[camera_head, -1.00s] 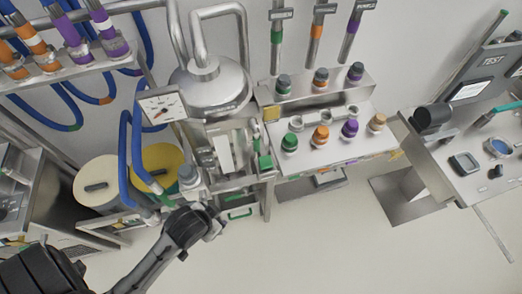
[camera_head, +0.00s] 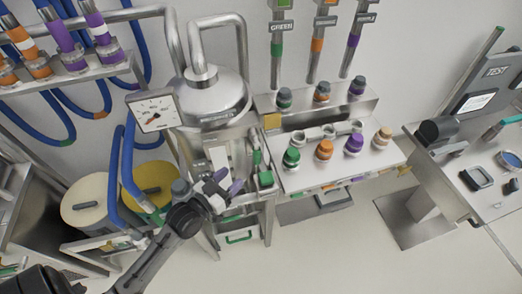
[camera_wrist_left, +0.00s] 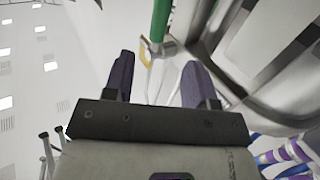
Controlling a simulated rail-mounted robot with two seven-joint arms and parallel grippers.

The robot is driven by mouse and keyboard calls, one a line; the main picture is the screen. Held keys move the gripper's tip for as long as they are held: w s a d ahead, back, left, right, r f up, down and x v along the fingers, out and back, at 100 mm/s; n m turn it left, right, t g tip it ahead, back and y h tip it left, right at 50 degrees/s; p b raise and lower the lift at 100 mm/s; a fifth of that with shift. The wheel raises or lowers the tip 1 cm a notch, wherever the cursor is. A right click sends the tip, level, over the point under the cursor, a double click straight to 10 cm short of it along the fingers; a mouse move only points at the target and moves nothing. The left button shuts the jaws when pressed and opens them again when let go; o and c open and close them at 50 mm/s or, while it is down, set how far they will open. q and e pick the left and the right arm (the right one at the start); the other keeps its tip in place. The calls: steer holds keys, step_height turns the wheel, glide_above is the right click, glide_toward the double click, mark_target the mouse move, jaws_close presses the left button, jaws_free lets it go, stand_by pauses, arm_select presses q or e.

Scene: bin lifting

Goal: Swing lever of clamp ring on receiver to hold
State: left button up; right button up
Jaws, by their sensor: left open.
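The steel receiver vessel (camera_head: 212,98) with a domed lid and bent pipe stands at the back, left of centre in the head view. I cannot make out its clamp ring or lever clearly. My left gripper (camera_head: 228,184) is below the vessel, in front of the steel stand. Its two dark purple fingers are spread with nothing between them, as the left wrist view also shows (camera_wrist_left: 158,82). In that view a green rod (camera_wrist_left: 161,20) and a curved steel body (camera_wrist_left: 265,55) lie beyond the fingers. My right gripper is not in view.
A dial gauge (camera_head: 155,110) is left of the vessel. Blue hoses (camera_head: 128,165) hang near a yellow-topped drum (camera_head: 153,180) beside my arm. A steel bench (camera_head: 340,165) with coloured knobs is to the right. The floor in front is clear.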

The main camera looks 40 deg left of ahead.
mark_target(257, 151)
arm_select(q)
steer(key=w, duration=1.3)
steer(key=shift+w+d+p, duration=0.2)
steer(key=shift+w+p, duration=0.2)
steer(key=shift+p, duration=0.05)
steer(key=shift+r, duration=0.1)
jaws_close()
